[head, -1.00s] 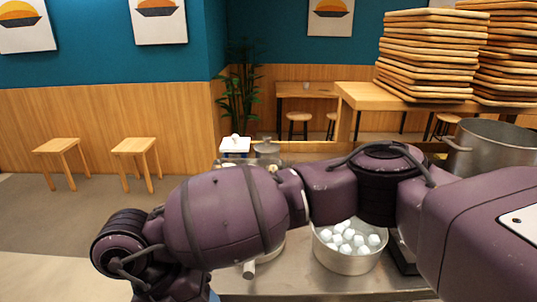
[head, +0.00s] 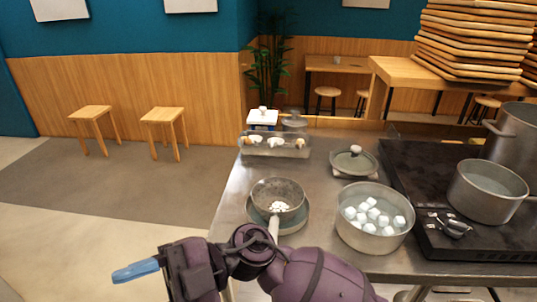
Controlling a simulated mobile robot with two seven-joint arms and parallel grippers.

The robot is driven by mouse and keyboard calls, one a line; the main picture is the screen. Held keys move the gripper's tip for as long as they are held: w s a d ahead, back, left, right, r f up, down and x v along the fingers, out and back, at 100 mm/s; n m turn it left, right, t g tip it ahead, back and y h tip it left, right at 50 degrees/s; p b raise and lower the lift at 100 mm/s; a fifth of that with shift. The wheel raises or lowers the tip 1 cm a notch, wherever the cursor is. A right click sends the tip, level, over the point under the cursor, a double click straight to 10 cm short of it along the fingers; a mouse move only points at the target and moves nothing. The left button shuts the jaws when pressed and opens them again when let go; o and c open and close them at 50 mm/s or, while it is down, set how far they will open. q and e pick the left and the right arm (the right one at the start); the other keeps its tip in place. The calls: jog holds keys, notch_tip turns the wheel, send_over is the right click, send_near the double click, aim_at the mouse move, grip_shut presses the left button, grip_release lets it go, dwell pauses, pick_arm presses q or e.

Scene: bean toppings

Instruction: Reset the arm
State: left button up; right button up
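My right arm, purple, rises from the bottom edge in the head view and bends left. Its gripper (head: 136,271) has blue fingers that point left, clear of the counter's left edge. The fingers overlap from this side, so their opening cannot be told, and I see nothing held. My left gripper is out of view.
A metal counter (head: 235,215) carries a strainer (head: 290,190) holding a few white pieces, over a round dish (head: 297,222). A bowl of white cubes (head: 347,228), a lidded pot (head: 353,163), a topping rack (head: 247,148) and a pot on the black stove (head: 487,192) stand around it.

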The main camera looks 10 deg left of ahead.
jog(key=w+d+m+t+y, duration=0.4)
jog(key=w+m+t+y, duration=0.3)
jog(key=m+t+y, duration=0.15)
jog(key=w+d+f+m+t+h, duration=0.5)
jog(key=d+f+m+t, duration=0.2)
jog(key=d+m+t, duration=0.4)
jog(key=w+d+f+m+t+h, duration=0.6)
jog(key=m+t, duration=0.4)
jog(key=t, duration=0.3)
jog(key=s+d+f+m+g+h, duration=0.1)
jog(key=s+d+f+m+h, duration=0.15)
jog(key=d+f+h, duration=0.35)
jog(key=s+d+f+m+g+h, duration=0.2)
jog(key=s+d+f+h, duration=0.15)
jog(key=d+f, duration=0.45)
jog(key=s+d+f+m+g+h, duration=0.1)
jog(key=s+d+f+g+h, duration=0.2)
jog(key=s+d+f, duration=0.5)
jog(key=s+d+g, duration=0.1)
jog(key=s+d, duration=0.1)
jog(key=s, duration=0.1)
jog(key=shift+s+d, duration=0.2)
jog(key=shift+s, duration=0.2)
jog(key=shift+g, duration=0.25)
